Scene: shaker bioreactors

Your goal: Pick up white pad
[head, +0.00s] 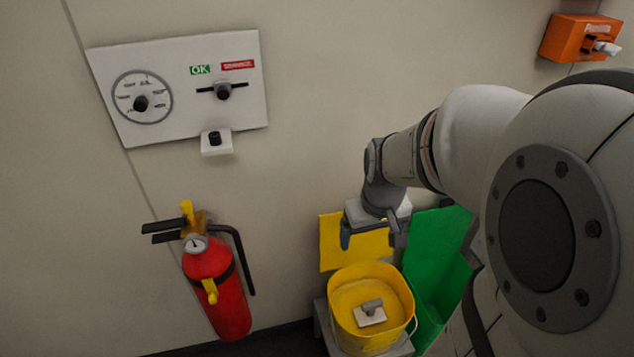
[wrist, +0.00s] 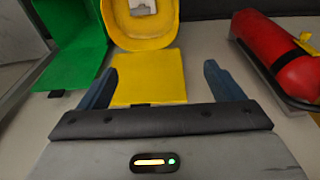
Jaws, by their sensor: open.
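The white pad (head: 370,317) is a small flat square with a grey grip on top. It lies inside the yellow bucket (head: 344,289) in the head view. In the wrist view the pad (wrist: 143,7) shows at the top edge, partly cut off, inside the bucket (wrist: 122,30). My gripper (head: 372,240) is above and behind the bucket in the head view, in front of the yellow panel. In the wrist view my gripper (wrist: 160,84) has its two fingers wide apart with nothing between them. It is apart from the pad.
A yellow panel (wrist: 155,80) stands behind the bucket. A green bin (head: 437,250) is right beside it. A red fire extinguisher (head: 215,290) hangs at the left. A white panel with a dial (head: 180,90) and an orange box (head: 575,38) are on the wall.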

